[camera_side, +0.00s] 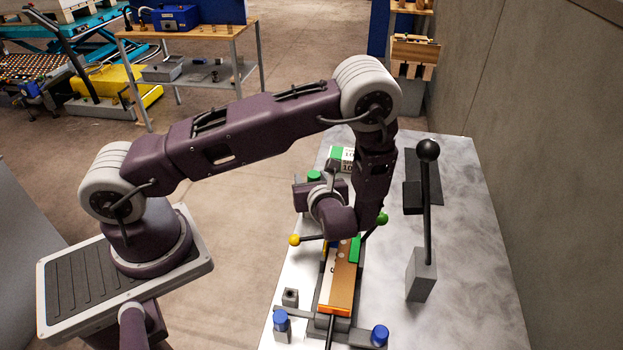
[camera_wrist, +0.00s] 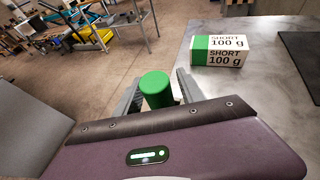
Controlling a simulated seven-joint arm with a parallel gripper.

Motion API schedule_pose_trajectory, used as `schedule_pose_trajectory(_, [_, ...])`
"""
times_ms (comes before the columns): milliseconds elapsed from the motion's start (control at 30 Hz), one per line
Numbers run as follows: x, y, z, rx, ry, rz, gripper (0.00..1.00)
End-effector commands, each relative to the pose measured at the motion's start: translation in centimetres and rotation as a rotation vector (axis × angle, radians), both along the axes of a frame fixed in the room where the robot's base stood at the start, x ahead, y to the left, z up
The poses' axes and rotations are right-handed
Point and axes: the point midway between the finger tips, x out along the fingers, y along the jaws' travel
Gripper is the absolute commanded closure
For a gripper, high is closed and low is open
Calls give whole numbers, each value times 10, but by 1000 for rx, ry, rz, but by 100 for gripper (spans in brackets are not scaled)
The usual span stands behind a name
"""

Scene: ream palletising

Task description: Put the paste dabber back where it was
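A green cylinder (camera_wrist: 156,88), which looks like the dabber's handle, stands upright between the fingers of my gripper (camera_wrist: 158,92). The fingers sit close against both its sides, so my gripper looks shut on it. Its lower end is hidden behind the gripper body. In the side view the green top (camera_side: 314,176) shows between the fingers of my gripper (camera_side: 316,180), at the table's far left edge. A small grey block with a dark hole (camera_side: 290,297) stands near the table's front left and looks empty.
A green and white box marked SHORT 100 g (camera_wrist: 219,51) lies right of the gripper. A long fixture (camera_side: 341,280) with an orange-brown top runs below my wrist. Blue-capped posts (camera_side: 281,320) flank its front end. A black-knobbed lever (camera_side: 428,200) rises at the right.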

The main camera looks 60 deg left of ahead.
Motion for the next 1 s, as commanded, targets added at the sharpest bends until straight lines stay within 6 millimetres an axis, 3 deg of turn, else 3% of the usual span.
schedule_pose_trajectory(167, [0,0,4,0,-1,0,54])
schedule_pose_trajectory(600, [-36,-88,43,-1,-2,-3,54])
schedule_pose_trajectory(767, [-43,-100,53,-10,-7,14,54])
schedule_pose_trajectory(867, [-52,-93,79,-90,-66,132,54])
schedule_pose_trajectory(1000, [-91,-73,139,-342,-242,473,54])
